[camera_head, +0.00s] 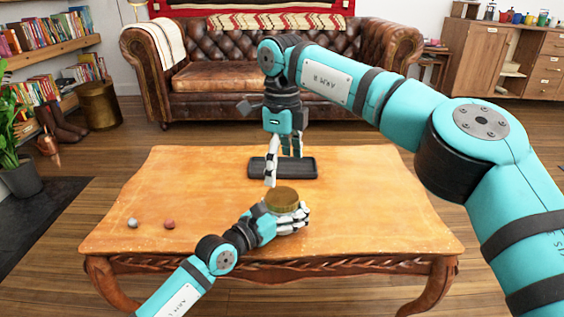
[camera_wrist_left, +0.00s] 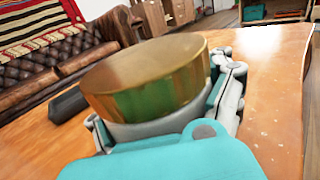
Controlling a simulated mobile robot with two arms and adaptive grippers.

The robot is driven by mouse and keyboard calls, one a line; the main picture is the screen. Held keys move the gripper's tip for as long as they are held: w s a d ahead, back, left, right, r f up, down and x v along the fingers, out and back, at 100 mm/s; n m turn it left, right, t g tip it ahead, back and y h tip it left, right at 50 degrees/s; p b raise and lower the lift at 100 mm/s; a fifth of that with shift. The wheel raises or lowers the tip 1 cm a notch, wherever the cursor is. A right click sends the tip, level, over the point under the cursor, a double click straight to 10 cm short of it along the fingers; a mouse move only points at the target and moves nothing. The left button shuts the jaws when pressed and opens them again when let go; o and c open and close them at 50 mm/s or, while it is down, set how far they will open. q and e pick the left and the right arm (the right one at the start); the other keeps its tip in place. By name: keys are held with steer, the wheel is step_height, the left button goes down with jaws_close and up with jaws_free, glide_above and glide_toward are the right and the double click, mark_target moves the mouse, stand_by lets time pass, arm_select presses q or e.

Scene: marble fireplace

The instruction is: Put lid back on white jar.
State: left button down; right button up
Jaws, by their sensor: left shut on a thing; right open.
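A gold lid (camera_head: 282,198) sits level on top of the white jar, near the front middle of the table. In the left wrist view the lid (camera_wrist_left: 150,80) fills the middle, and a pale band of the jar (camera_wrist_left: 155,128) shows just under it. My left gripper (camera_head: 292,218) is shut around the jar from the left and front, its fingers hiding most of the jar's body. My right gripper (camera_head: 284,170) is open and empty, pointing down above and just behind the lid, apart from it.
A black tray (camera_head: 255,170) lies on the wooden table (camera_head: 190,190) behind the jar. Two small balls, one grey (camera_head: 132,223) and one reddish (camera_head: 169,224), lie at the front left. The table's left and right sides are otherwise clear.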

mark_target(282, 196)
step_height(282, 196, down, 8)
steer(key=shift+f, duration=0.1)
stand_by(0.4)
steer(key=c, duration=1.3)
steer(key=o, duration=1.3)
steer(key=shift+r, duration=0.2)
steer(key=shift+r, duration=2.15)
